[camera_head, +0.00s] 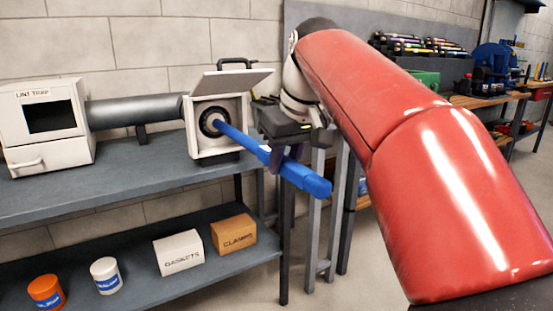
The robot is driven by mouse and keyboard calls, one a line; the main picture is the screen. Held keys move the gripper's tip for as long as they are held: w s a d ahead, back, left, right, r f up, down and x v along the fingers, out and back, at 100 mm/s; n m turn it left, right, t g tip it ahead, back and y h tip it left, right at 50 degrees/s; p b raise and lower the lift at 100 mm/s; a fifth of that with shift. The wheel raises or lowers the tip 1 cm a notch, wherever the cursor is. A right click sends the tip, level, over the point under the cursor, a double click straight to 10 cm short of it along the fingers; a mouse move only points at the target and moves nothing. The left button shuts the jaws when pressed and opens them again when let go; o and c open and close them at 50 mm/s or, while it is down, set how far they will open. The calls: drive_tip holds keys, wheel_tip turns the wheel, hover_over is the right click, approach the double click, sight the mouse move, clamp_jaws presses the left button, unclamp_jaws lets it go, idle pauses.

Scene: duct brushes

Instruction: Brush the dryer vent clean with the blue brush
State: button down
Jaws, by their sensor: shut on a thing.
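The blue brush (305,181) has a long blue shaft and a thicker blue handle. My gripper (277,158) is shut on it near the handle, to the front right of the dryer vent. The dryer vent is a pale box (238,138) with a round dark opening and a raised flap (236,82), on the upper bench. The shaft's far end reaches the opening at a slant. The brush head is not visible; I cannot tell how deep it is. A dark grey duct (135,107) joins the box to the white lint trap (44,125) at the left.
The upper bench shelf (120,180) is clear in front of the duct. The lower shelf holds an orange tub (46,292), a white tub (106,275), a gaskets box (178,252) and a clamps box (233,233). A cluttered workbench (480,98) stands at the back right.

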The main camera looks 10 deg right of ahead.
sight(243, 134)
drive_tip(key=shift+s+d+b, duration=0.2)
drive_tip(key=shift+s+d, duration=0.05)
drive_tip(key=shift+s, duration=0.55)
drive_tip(key=shift+s+d+b, duration=0.15)
drive_tip(key=shift+s+d, duration=0.1)
drive_tip(key=shift+s, duration=0.5)
drive_tip(key=shift+s+d+b, duration=0.2)
drive_tip(key=shift+s+d, duration=0.05)
drive_tip(key=shift+s, duration=0.55)
